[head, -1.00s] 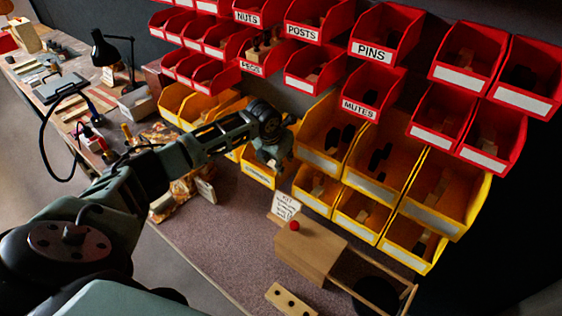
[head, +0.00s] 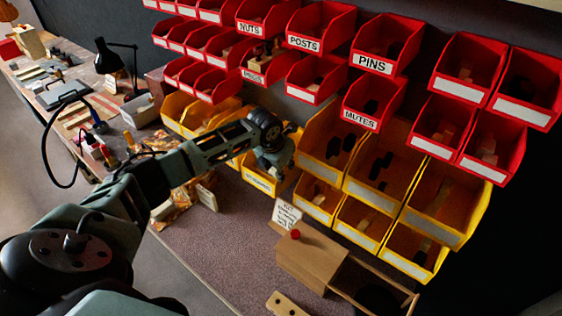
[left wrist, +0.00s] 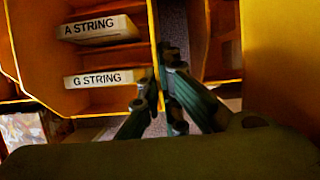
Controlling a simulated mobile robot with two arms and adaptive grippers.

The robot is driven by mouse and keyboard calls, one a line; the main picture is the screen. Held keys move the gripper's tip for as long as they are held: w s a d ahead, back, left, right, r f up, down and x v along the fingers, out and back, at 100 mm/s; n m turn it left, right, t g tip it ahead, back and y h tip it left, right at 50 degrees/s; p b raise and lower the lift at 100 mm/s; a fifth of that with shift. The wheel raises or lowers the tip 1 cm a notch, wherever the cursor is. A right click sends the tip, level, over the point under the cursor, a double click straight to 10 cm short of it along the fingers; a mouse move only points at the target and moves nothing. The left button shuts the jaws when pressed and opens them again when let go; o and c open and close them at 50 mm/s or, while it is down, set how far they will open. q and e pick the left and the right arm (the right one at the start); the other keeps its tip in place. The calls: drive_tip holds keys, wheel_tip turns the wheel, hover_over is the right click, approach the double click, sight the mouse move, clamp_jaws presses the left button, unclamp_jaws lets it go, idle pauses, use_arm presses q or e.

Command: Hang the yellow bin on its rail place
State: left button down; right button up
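A yellow bin (head: 260,181) with a pale front label is at the left end of the lowest row of yellow bins in the head view. My left gripper (head: 274,166) reaches down at its right side and hides part of it. In the left wrist view the two fingers (left wrist: 157,84) are close together around the thin side wall of a yellow bin (left wrist: 52,62). That bin holds boxes marked A STRING (left wrist: 100,29) and G STRING (left wrist: 98,79). Whether the bin sits on its rail is hidden. My right gripper is not in view.
More yellow bins (head: 313,214) hang close on the right, with red bins (head: 373,65) above. Below are a wooden box (head: 311,262) with a red knob and a small sign (head: 286,214). The bench top (head: 225,245) in front is mostly clear.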

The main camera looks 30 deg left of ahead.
use_arm(q)
drive_tip(key=shift+w+b, duration=0.4)
drive_tip(key=shift+w, duration=0.25)
idle(0.7)
drive_tip(key=shift+w+d+b, duration=0.1)
drive_tip(key=shift+w+b, duration=0.55)
drive_tip(key=shift+w, duration=0.35)
idle(0.7)
drive_tip(key=shift+s+f+b, duration=0.15)
drive_tip(key=shift+f+b, duration=0.45)
drive_tip(key=shift+f, duration=0.35)
idle(0.8)
drive_tip(key=c, duration=1.9)
unclamp_jaws()
drive_tip(key=shift+o, duration=0.2)
drive_tip(key=v, duration=1.2)
drive_tip(key=shift+d, duration=0.1)
